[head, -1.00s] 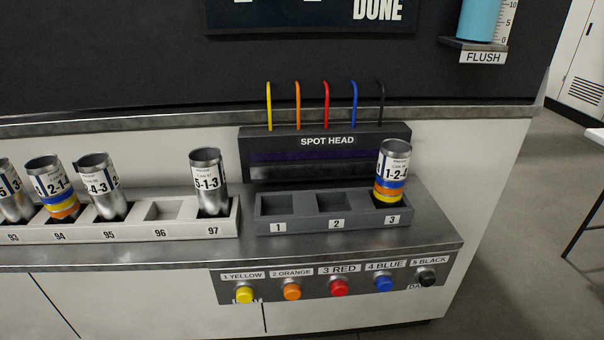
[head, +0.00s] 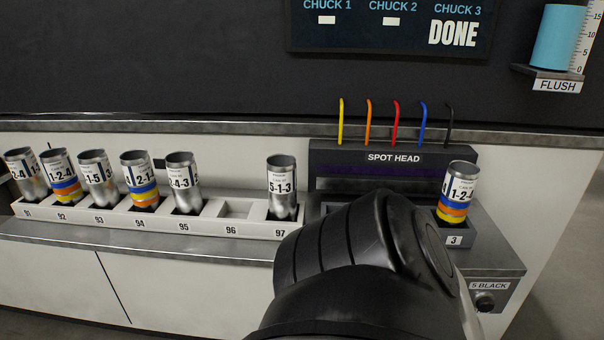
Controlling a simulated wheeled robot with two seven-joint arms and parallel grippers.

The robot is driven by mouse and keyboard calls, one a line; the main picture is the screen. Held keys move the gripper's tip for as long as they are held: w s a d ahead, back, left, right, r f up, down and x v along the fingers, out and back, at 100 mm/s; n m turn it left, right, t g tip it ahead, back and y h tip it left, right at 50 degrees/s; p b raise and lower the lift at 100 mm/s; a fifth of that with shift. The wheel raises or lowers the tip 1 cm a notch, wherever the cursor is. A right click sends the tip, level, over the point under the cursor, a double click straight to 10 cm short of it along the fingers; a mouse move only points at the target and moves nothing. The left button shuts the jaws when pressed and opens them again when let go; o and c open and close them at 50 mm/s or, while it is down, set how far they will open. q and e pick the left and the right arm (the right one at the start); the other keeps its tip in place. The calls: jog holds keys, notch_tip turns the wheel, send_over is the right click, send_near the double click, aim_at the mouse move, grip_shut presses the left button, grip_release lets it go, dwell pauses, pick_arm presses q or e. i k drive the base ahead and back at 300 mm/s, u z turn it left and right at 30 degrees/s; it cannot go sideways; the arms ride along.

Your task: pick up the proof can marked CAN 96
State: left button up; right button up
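Rack slot 96 (head: 235,211) is empty. A can (head: 456,193) with blue, yellow and orange bands and a label that starts 1-2 stands in chuck 3 (head: 454,240) of the dark holder. Its small print is too small to read, so I cannot confirm CAN 96 on it. A black link of my arm covers the middle foreground, hiding chuck 1, most of chuck 2 and most of the buttons. Neither gripper shows.
Several cans stand in the pale rack (head: 187,223), including bare can 97 (head: 282,187) beside the empty slot. The spot head (head: 394,158) with coloured tubes stands behind the chucks. The display (head: 390,25) reads DONE under CHUCK 3.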

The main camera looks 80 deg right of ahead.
aim_at(462, 176)
jog(key=u, duration=0.15)
jog(key=k, duration=1.05)
jog(key=z, duration=0.15)
